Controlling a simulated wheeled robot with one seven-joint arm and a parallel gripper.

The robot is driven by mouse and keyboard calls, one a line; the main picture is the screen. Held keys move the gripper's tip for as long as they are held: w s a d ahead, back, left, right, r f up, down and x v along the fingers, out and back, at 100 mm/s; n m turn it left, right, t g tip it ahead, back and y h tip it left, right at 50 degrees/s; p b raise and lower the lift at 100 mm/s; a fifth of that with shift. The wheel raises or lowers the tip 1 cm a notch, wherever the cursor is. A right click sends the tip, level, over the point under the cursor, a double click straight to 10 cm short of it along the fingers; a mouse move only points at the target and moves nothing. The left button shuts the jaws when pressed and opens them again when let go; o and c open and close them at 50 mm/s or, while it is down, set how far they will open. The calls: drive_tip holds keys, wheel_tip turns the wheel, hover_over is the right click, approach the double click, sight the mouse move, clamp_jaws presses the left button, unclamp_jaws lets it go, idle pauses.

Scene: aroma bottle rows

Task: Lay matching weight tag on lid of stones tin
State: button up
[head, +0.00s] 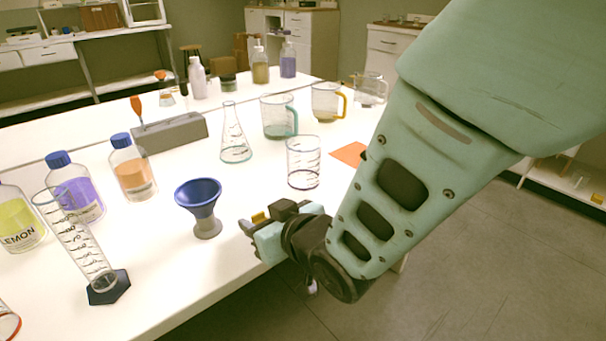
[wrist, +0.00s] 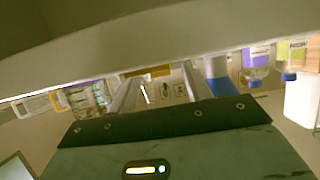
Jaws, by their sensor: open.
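My gripper (head: 252,228) is at the front edge of the white table in the head view, right of the blue funnel. In the wrist view my gripper (wrist: 160,78) is open. A pale panel with small dark marks shows between its fingers; I cannot tell what it is or whether it is near them. Nothing is clearly held. I cannot make out a weight tag or a tin labelled stones in either view. A short dark round container (head: 228,84) stands at the back of the table; its label is unreadable.
A blue funnel (head: 199,197), a beaker (head: 303,165), a flask (head: 235,145) and a tilted cylinder (head: 75,240) stand near my gripper. Several bottles, one labelled lemon (head: 18,218), stand left. A grey box (head: 170,134) and an orange patch (head: 349,153) lie on the table.

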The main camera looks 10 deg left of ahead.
drive_tip(key=shift+a, duration=0.1)
drive_tip(key=c, duration=1.1)
drive_tip(key=shift+o, duration=0.2)
